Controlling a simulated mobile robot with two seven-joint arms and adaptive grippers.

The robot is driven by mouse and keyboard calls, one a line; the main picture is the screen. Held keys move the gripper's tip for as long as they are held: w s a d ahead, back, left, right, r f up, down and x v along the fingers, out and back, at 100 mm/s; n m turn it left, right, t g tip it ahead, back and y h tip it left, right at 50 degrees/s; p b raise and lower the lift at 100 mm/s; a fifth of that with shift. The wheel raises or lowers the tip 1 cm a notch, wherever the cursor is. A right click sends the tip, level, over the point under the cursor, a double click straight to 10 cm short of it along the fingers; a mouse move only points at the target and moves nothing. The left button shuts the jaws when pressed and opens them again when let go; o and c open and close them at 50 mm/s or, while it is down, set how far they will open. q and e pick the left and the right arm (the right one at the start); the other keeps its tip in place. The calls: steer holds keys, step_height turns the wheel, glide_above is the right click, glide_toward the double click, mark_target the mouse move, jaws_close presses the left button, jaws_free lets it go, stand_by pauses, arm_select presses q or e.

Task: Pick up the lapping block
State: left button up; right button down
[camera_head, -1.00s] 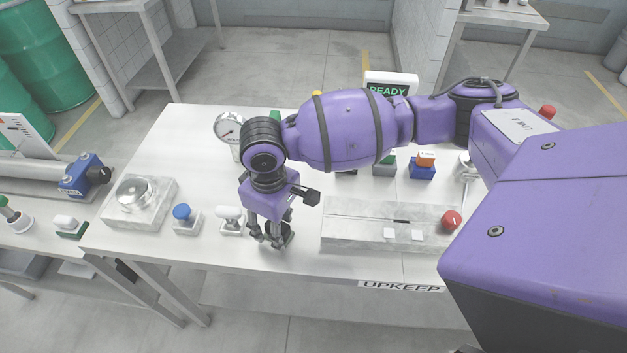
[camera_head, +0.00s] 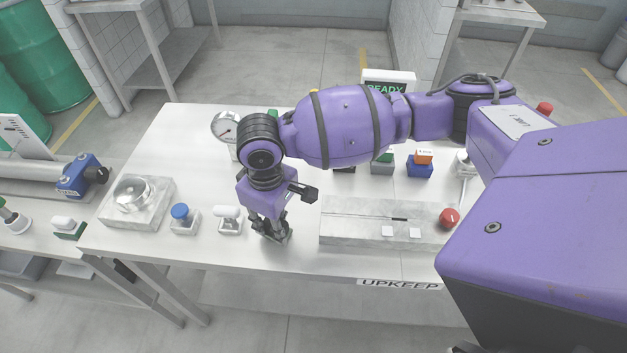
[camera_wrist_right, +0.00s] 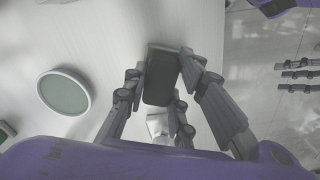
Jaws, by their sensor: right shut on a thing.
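The lapping block appears to be the dark block with a greenish edge (camera_wrist_right: 161,76), between the fingers in the right wrist view. My right gripper (camera_head: 272,232) points down at the front middle of the white table in the head view. In the wrist view my right gripper (camera_wrist_right: 170,88) is shut on this block, with a finger at each side. In the head view the fingers mostly hide the block. I cannot tell whether it is clear of the table.
A white-handled stamp-like piece (camera_head: 229,220) and a blue-knobbed piece (camera_head: 181,218) stand close left of the gripper. A dial gauge (camera_head: 226,126) stands behind.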

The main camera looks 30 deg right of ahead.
step_height(320, 180, up, 3)
steer(key=shift+w+f, duration=0.15)
steer(key=shift+f, duration=0.05)
arm_select(q)
steer(key=shift+w+d+r+p, duration=0.25)
steer(key=shift+w+r+p, duration=0.2)
steer(key=shift+r+p, duration=0.2)
steer(key=shift+w+d+r+p, duration=0.25)
steer(key=shift+w+r+p, duration=0.2)
steer(key=shift+r+p, duration=0.15)
arm_select(e)
steer(key=s+r, duration=1)
steer(key=s, duration=0.4)
steer(key=shift+s+d, duration=0.15)
steer(key=shift+d, duration=0.05)
steer(key=shift+f, duration=0.1)
